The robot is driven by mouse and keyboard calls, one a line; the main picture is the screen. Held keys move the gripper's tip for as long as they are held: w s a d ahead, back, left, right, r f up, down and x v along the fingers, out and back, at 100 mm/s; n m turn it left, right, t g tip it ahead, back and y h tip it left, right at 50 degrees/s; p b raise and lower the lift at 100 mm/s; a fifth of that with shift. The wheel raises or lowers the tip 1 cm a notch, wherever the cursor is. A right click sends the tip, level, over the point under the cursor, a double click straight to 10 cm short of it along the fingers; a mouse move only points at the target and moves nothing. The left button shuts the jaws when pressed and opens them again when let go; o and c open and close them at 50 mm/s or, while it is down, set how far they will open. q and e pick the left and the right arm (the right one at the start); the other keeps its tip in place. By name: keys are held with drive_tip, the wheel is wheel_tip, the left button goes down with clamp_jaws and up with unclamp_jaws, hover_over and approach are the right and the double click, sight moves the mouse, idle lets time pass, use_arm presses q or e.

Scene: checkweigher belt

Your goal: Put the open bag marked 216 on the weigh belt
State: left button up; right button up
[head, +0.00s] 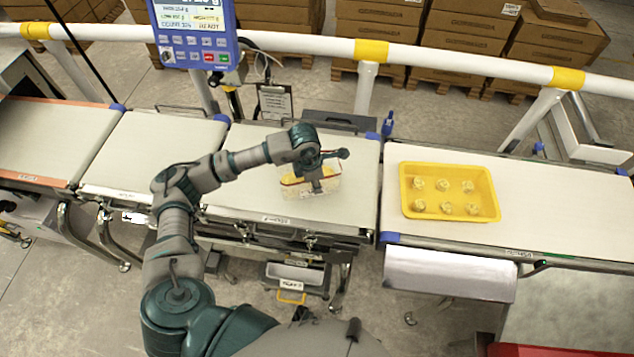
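A clear bag (293,189) with yellow contents and a red band is at the third belt section (245,200), counted from the left. Its number is not readable, and I cannot tell whether it rests on the belt. My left gripper (317,187) points down at the bag, with its fingers overlapping the bag's upper part. The wrist and fingers hide part of the bag, so I cannot tell whether they are closed on it. My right gripper is not in view.
A yellow tray (449,166) with several small wrapped items sits on the right belt (570,200). A blue weight display (195,35) stands behind the belts. A white rail (310,45) runs along the back. The second belt (150,150) is clear. A small bin (296,272) hangs below.

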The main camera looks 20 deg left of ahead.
use_arm(q)
drive_tip(key=shift+d, duration=0.2)
drive_tip(key=shift+d+r, duration=0.15)
drive_tip(key=shift+d, duration=0.05)
drive_tip(key=shift+d+r, duration=0.15)
drive_tip(key=shift+r, duration=0.2)
drive_tip(key=r, duration=0.3)
drive_tip(key=a+r, duration=0.1)
drive_tip(key=r, duration=0.3)
drive_tip(key=s+a+r, duration=0.1)
drive_tip(key=r, duration=0.2)
drive_tip(key=shift+r, duration=0.55)
drive_tip(key=shift+d+r, duration=0.1)
drive_tip(key=shift+d, duration=0.2)
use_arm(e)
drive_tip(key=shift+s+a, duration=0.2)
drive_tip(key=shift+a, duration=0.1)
